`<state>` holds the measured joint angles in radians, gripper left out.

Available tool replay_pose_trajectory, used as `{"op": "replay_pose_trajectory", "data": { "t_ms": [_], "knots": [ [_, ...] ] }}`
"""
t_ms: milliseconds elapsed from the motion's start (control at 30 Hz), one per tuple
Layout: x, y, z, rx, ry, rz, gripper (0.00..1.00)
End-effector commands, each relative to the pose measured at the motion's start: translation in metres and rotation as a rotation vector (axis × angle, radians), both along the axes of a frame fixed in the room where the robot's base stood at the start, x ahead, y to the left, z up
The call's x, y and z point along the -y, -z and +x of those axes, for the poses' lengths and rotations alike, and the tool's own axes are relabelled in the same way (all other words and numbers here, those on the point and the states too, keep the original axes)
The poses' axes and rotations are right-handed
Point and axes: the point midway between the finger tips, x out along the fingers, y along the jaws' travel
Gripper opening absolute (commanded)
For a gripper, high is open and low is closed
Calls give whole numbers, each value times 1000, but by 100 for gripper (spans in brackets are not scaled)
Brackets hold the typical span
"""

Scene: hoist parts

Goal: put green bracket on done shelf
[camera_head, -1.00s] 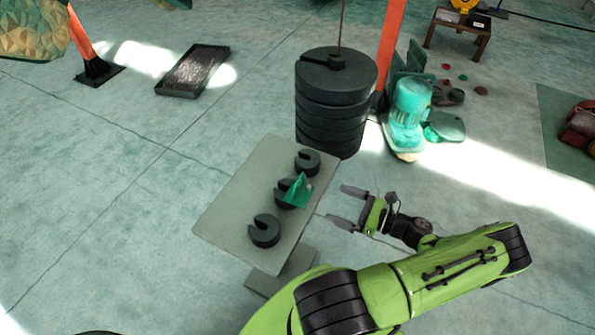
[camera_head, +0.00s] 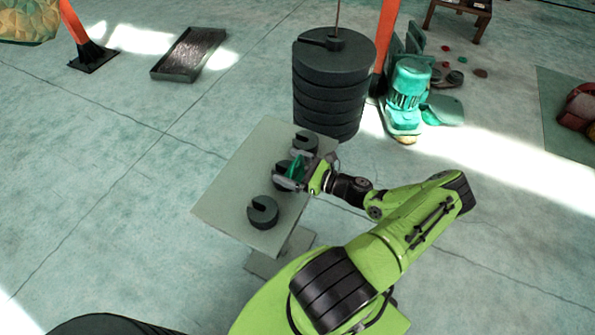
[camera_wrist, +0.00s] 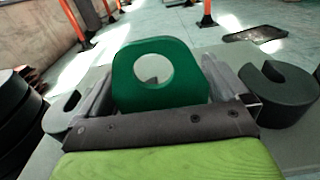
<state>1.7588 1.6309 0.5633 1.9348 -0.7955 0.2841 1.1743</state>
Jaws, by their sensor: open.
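The green bracket (camera_head: 297,168) is on the grey table (camera_head: 229,205), at the middle slotted black weight. In the wrist view the bracket (camera_wrist: 160,75) stands upright with a round hole facing me. My gripper (camera_head: 292,170) is open at the bracket, with one finger on each side of it. In the wrist view my gripper (camera_wrist: 158,95) shows its fingers left and right of the bracket, with small gaps. The bracket's lower part is hidden behind my gripper. I cannot make out which surface is the done shelf.
Slotted black weights sit on the table, one near (camera_head: 262,212) and one far (camera_head: 306,141). A tall stack of black discs (camera_head: 333,85) stands just behind the table. A teal motor (camera_head: 408,95) and an orange post (camera_head: 387,40) are behind right.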

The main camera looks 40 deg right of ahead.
Motion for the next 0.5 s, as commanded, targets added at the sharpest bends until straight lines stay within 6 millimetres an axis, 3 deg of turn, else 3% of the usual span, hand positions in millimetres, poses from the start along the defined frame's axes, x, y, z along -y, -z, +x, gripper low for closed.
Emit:
{"op": "replay_pose_trajectory", "data": {
  "t_ms": [67, 500],
  "knots": [
    [0, 0, 0, 0, 0, 0, 95],
    [0, -1, 0, 4, 0, -1, 31]
  ]
}}
